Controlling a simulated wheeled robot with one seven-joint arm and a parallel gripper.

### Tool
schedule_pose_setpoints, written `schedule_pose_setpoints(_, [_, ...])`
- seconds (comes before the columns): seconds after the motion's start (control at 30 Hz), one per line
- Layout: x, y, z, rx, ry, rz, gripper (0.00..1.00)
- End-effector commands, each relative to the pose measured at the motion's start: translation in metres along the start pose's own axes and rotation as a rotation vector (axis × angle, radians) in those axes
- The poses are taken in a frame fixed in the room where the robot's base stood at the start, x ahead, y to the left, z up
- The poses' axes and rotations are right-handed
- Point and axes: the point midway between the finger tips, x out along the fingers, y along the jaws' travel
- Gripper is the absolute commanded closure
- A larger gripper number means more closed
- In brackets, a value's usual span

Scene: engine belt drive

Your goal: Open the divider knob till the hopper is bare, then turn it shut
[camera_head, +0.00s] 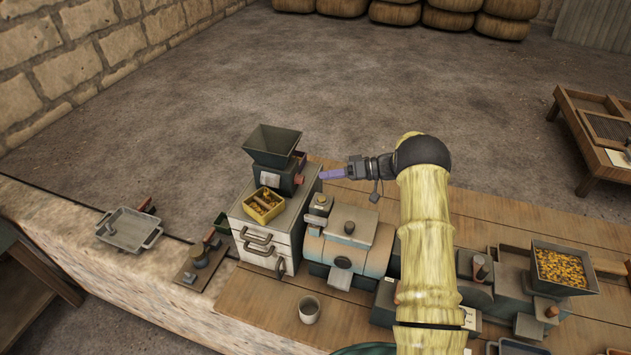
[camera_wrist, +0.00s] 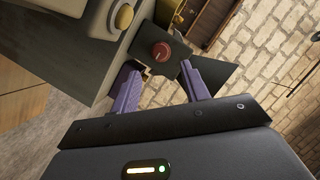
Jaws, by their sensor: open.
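The dark green hopper (camera_head: 271,146) stands on the divider's dark body (camera_head: 270,180). Its visible inner walls show no grain; its bottom is hard to make out. The red divider knob (camera_head: 299,180) sticks out on the body's right side. It shows in the wrist view as a round red knob (camera_wrist: 161,52) with a light mark. My gripper (camera_head: 324,174) is open and empty, just right of the knob. In the wrist view its purple fingers (camera_wrist: 161,67) point at the knob, which appears between and just beyond their tips, apart from them.
A yellow divided box (camera_head: 263,218) with grain sits on the cabinet (camera_head: 290,226) before the divider. Right of it stand a blue-grey machine (camera_head: 350,238) and a tray of golden grain (camera_head: 562,268). A cup (camera_head: 309,310) is in front. A grey pan (camera_head: 128,229) lies left.

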Motion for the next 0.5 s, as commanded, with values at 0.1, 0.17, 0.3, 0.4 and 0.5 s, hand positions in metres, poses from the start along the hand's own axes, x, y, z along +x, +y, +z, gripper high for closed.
schedule_pose_setpoints(0.1, [-0.025,0.003,0.002,-0.001,0.001,0.003,0.54])
schedule_pose_setpoints(0.17, [-0.036,0.003,0.002,-0.003,0.002,0.003,0.54])
schedule_pose_setpoints(0.3, [-0.065,0.003,0.002,-0.001,0.001,0.002,0.54])
schedule_pose_setpoints(0.4, [-0.083,0.003,0.002,-0.001,0.0,0.002,0.54])
schedule_pose_setpoints(0.5, [-0.098,0.002,0.001,-0.002,0.001,0.002,0.54])
